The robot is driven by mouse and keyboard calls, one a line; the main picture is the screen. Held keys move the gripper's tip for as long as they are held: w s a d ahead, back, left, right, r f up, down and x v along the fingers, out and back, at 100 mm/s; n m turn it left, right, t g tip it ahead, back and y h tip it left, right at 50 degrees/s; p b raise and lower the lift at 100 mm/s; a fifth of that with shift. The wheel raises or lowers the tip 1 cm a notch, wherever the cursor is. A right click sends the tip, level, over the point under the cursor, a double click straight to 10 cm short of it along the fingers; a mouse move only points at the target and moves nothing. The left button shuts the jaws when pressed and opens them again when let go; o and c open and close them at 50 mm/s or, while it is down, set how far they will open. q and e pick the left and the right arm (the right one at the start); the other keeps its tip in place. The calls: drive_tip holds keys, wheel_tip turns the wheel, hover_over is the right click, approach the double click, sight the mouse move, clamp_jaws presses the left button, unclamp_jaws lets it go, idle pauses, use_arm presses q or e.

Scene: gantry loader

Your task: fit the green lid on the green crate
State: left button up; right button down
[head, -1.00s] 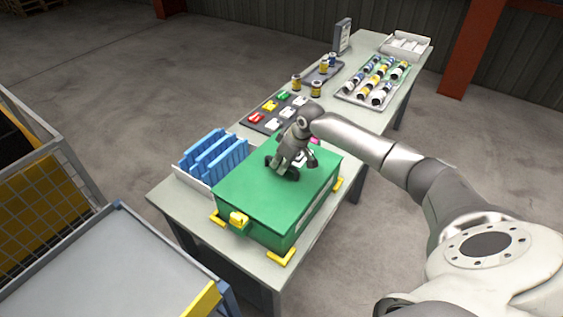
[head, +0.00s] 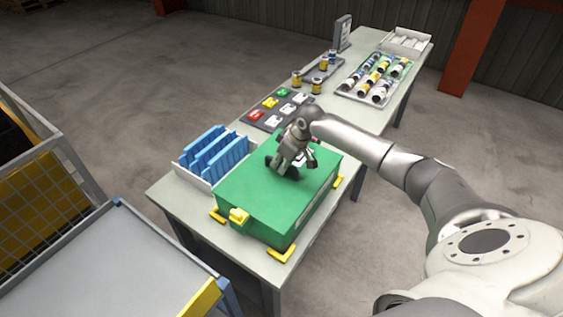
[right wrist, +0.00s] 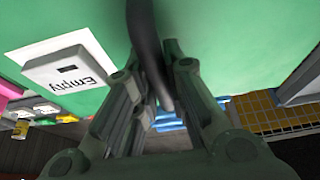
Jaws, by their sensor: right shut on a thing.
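The green lid (head: 254,197) covers the top of the green crate (head: 300,236) at the near end of the table. I cannot tell whether its rim is fully seated all round. My right gripper (head: 286,168) is over the middle of the lid. In the right wrist view its fingers (right wrist: 165,95) are shut on the lid's dark handle (right wrist: 146,35). The lid's green surface (right wrist: 235,35) fills much of that view. A yellow latch (head: 238,216) shows on the crate's near left side. My left gripper is in no view.
Yellow corner pieces (head: 281,254) surround the crate on the table (head: 170,198). A bin of blue plates (head: 213,153) stands close on its left. Behind are a dark tray with coloured pieces (head: 255,115) and a tray of bottles (head: 373,82).

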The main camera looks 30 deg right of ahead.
drive_tip(key=c, duration=1.4)
unclamp_jaws()
drive_tip(key=v, duration=1.2)
